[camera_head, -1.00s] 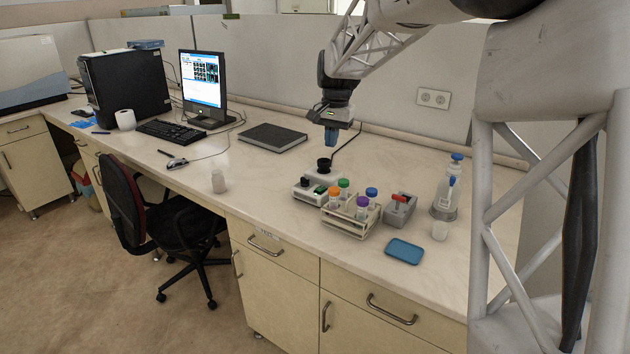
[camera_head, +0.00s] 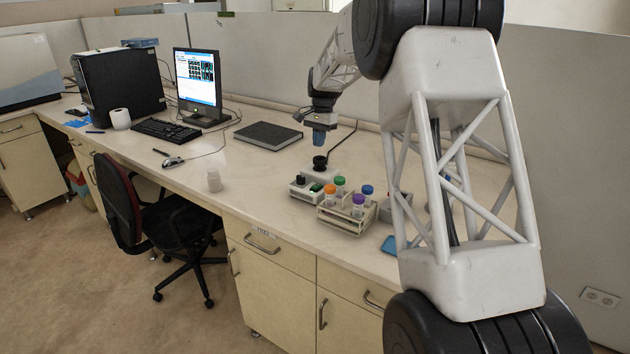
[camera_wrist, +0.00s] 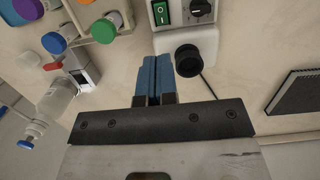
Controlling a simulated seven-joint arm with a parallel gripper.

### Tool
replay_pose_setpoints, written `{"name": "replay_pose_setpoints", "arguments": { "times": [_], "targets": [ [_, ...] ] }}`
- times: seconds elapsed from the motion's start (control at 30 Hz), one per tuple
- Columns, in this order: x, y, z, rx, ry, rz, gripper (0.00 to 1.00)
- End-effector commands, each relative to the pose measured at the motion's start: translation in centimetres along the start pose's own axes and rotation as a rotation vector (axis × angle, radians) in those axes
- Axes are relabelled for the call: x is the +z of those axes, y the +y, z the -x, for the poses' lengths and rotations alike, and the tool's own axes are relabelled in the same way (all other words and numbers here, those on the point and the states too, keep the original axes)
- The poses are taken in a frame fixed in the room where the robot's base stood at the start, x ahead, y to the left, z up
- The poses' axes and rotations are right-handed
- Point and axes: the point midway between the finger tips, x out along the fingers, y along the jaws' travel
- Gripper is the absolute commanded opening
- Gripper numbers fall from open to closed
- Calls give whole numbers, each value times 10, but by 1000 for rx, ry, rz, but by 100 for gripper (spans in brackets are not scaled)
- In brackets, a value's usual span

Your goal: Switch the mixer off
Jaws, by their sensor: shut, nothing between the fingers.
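The mixer (camera_head: 299,190) is a small white unit on the bench with a black round cup on top at its back. In the wrist view its front panel shows a green rocker switch (camera_wrist: 161,13) beside a black knob (camera_wrist: 202,9), and the black cup (camera_wrist: 188,60) sits nearer to me. My gripper (camera_head: 319,138) hangs above the back of the mixer, pointing down. In the wrist view its blue fingers (camera_wrist: 155,62) are together and empty, beside the black cup and apart from the switch. I cannot tell whether the fingers touch anything.
A rack (camera_head: 348,216) of tubes with coloured caps stands right of the mixer. A black cable runs from the mixer to the back. A black notebook (camera_head: 268,136) lies left of it. My arm hides the bench's right end. The bench front left of the mixer is mostly clear.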

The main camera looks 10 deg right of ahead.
Motion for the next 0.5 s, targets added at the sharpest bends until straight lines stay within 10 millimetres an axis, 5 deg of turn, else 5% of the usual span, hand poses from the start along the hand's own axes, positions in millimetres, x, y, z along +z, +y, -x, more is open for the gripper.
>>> {"name": "replay_pose_setpoints", "arguments": {
  "times": [0.5],
  "targets": [
    [-5, -4, -3, 1, -3, -9, 0]
  ]
}}
